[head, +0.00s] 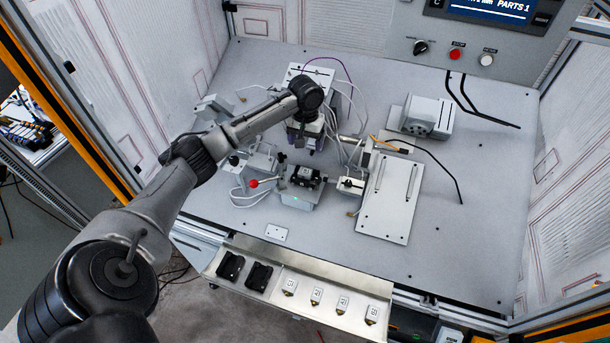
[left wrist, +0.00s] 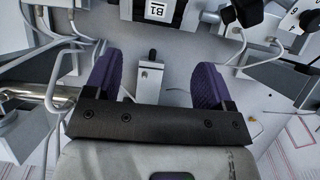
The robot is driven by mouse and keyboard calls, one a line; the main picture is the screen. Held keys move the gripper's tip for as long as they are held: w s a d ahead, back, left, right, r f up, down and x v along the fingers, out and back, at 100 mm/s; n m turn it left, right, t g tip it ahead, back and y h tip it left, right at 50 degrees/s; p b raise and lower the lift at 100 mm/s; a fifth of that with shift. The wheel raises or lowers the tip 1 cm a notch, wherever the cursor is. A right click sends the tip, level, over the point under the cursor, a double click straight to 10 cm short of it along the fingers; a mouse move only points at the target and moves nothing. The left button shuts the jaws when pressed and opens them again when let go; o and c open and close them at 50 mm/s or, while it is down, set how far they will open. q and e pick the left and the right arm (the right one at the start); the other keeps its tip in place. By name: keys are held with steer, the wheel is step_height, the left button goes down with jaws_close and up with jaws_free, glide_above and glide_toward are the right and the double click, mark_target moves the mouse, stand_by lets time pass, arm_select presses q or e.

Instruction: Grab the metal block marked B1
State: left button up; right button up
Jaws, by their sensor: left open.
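A pale block marked B1 (left wrist: 158,11) shows at the top edge of the left wrist view, its label upside down. It sits between dark holder parts and is partly cut off by the frame. My left gripper (left wrist: 157,82) has two purple fingers spread wide apart, with nothing held between them. The block lies beyond the fingertips, apart from them. In the head view my left gripper (head: 308,149) points down over the middle of the worktable, behind the black-topped fixture (head: 303,177). I cannot make out the B1 mark there. My right gripper is not in view.
A front tray (head: 330,277) holds two black pieces (head: 244,272) and several small pale labelled blocks (head: 316,296); their marks are hard to read. Cables, a red knob (head: 254,183) and small fixtures crowd the middle. A flat plate (head: 390,200) lies right. The table's far right is mostly clear.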

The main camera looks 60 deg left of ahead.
arm_select(q)
glide_above(306, 169)
step_height(306, 169, down, 7)
steer(key=shift+s+d+f+p, duration=0.1)
steer(key=shift+d+p, duration=0.05)
steer(key=shift+p, duration=0.2)
step_height(306, 169, down, 4)
steer(key=shift+f+p, duration=0.2)
steer(key=shift+p, duration=0.35)
steer(key=shift+f, duration=0.35)
steer(key=shift+c, duration=0.4)
steer(key=c, duration=0.9)
